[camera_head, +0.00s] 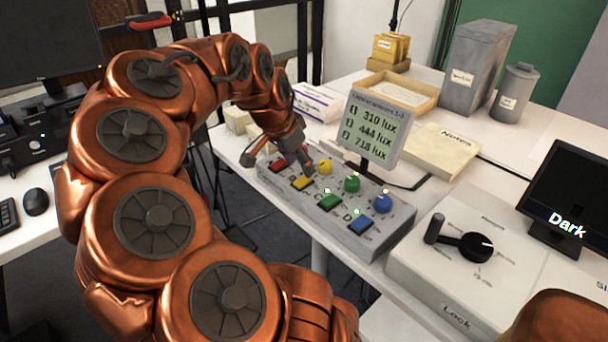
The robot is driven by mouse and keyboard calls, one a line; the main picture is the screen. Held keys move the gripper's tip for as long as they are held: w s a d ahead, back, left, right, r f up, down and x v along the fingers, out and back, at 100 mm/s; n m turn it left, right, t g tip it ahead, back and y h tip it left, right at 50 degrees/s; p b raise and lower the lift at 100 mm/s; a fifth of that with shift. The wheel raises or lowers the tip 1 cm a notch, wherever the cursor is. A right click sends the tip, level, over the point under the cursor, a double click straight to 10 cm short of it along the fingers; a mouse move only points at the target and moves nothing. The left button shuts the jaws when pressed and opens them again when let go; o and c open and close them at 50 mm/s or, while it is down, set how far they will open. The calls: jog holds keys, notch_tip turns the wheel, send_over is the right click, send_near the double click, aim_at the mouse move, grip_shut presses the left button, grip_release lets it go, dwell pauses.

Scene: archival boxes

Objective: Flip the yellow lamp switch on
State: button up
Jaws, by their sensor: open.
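A grey control box (345,238) stands on the white table, with a row of coloured rocker switches and round knobs. The yellow switch (303,184) sits near its left end, with a yellow knob (324,167) behind it. My gripper (278,162) is open over the left end of the box. One finger is just above the yellow switch; whether it touches cannot be told. The red switch (279,166) and the area behind it are partly hidden by my gripper. The green switch (329,202) and blue switch (361,225) are in plain view.
A lux display (371,131) stands behind the box, reading 310, 444 and 718. A white lock box (425,283) with a black rotary handle stands to the right, beside a screen reading "Dark" (570,200). A notes block (440,148) and an open tray (400,85) lie behind.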

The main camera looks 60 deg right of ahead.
aim_at(304, 179)
jog(key=shift+x, duration=2.3)
grip_shut()
